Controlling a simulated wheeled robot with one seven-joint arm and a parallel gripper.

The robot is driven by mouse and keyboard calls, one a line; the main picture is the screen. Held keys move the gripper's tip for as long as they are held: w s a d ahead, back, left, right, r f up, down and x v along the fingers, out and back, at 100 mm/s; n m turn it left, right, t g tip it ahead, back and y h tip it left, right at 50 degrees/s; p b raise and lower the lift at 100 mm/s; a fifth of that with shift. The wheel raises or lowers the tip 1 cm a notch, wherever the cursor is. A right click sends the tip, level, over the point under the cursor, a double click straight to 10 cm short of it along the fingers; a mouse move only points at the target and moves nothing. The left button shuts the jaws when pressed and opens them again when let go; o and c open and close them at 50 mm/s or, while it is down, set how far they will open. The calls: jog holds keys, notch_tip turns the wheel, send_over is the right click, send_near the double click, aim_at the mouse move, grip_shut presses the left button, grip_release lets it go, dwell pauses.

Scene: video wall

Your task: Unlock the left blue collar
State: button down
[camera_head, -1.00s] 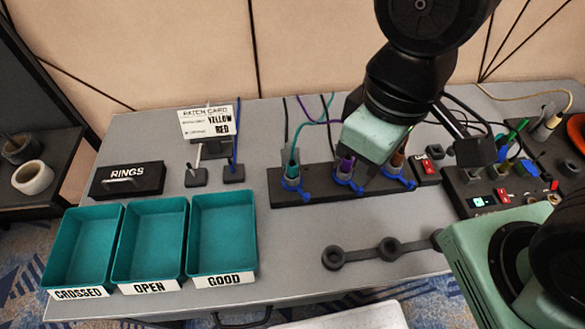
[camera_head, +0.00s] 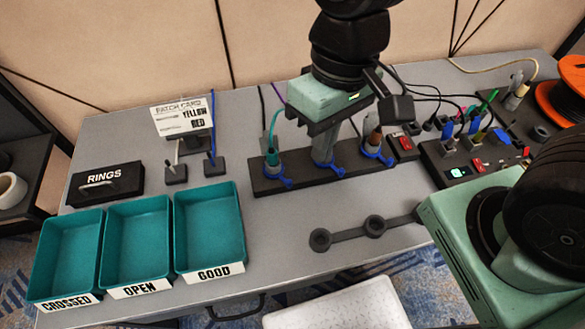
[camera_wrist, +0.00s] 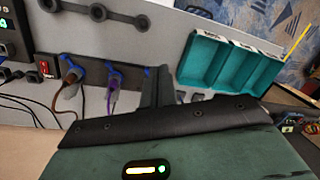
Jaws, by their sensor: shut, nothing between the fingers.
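A dark strip (camera_head: 300,181) holds three upright plugs with blue collars. The left blue collar (camera_head: 272,178) sits around the plug with the teal cable, its tab pointing right and forward. The middle collar (camera_head: 326,170) and right collar (camera_head: 378,158) are beside it. My gripper (camera_head: 326,140) is over the strip at the middle plug, hiding much of it in the head view. In the wrist view my fingers (camera_wrist: 156,78) are shut and empty, near a bit of blue at the strip's end; the left plug is mostly hidden there. I cannot tell whether they touch a collar.
A patch card (camera_head: 181,118) stands at the left back. Teal trays (camera_head: 208,186) are at front left. A dark ring bar (camera_head: 346,232) lies in front; bare table surrounds it.

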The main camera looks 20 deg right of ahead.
jog(key=w+a+f+m+g+y, duration=0.1)
jog(key=w+f+m, duration=0.4)
jog(key=w+m, duration=0.1)
jog(key=m+y, duration=0.1)
jog(key=m, duration=1)
send_near(279, 173)
jog(key=s+d+r, duration=0.2)
jog(key=d+r, duration=0.1)
jog(key=d, duration=0.1)
jog(key=shift+s+d+r+p, duration=0.15)
jog(key=shift+s+d+p, duration=0.1)
jog(key=shift+d+p, duration=0.1)
jog(key=shift+a, duration=0.1)
jog(key=shift+n, duration=0.3)
jog(key=x, duration=1)
jog(key=shift+r, duration=0.1)
